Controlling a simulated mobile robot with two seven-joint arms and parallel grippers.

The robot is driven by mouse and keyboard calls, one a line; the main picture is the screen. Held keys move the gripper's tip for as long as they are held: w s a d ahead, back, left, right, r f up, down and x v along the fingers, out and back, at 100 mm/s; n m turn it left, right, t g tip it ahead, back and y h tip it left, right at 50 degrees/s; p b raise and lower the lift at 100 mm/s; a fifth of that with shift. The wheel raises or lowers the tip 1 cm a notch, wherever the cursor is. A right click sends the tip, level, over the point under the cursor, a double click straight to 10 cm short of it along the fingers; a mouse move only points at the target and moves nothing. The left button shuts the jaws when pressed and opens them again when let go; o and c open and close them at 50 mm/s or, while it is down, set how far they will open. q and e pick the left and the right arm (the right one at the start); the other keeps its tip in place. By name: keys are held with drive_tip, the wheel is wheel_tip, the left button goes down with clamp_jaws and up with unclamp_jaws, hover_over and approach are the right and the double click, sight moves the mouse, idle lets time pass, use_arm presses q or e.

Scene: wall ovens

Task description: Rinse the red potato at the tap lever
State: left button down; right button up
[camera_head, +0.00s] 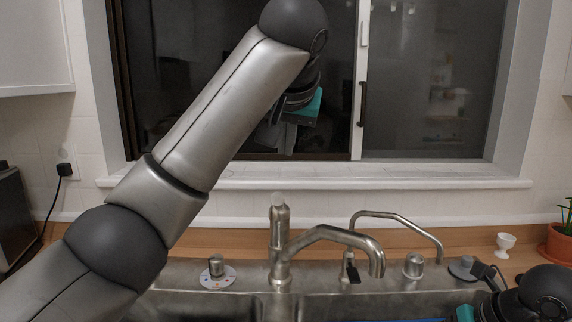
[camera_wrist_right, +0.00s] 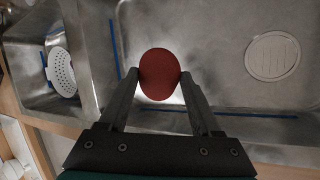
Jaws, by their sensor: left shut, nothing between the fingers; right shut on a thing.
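The red potato (camera_wrist_right: 160,74) is between the fingertips of my right gripper (camera_wrist_right: 159,82) in the right wrist view, held over the metal sink basin (camera_wrist_right: 215,60). It does not show in the head view. The tap (camera_head: 340,236) stands behind the sink in the head view, its spout curving to the right, with the upright tap lever (camera_head: 279,208) on top of its body. No water shows from the spout. My left gripper (camera_head: 278,118) is raised in front of the window, above the tap, shut and empty, and partly hidden by its own arm.
A thin second spout (camera_head: 400,222) stands right of the tap. A white egg cup (camera_head: 505,245) and a potted plant (camera_head: 560,240) are on the counter at the right.

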drive_tip(key=s+d+r, duration=0.2)
drive_tip(key=r, duration=0.1)
drive_tip(key=shift+s+d, duration=0.15)
drive_tip(key=shift+s, duration=0.2)
idle(1.3)
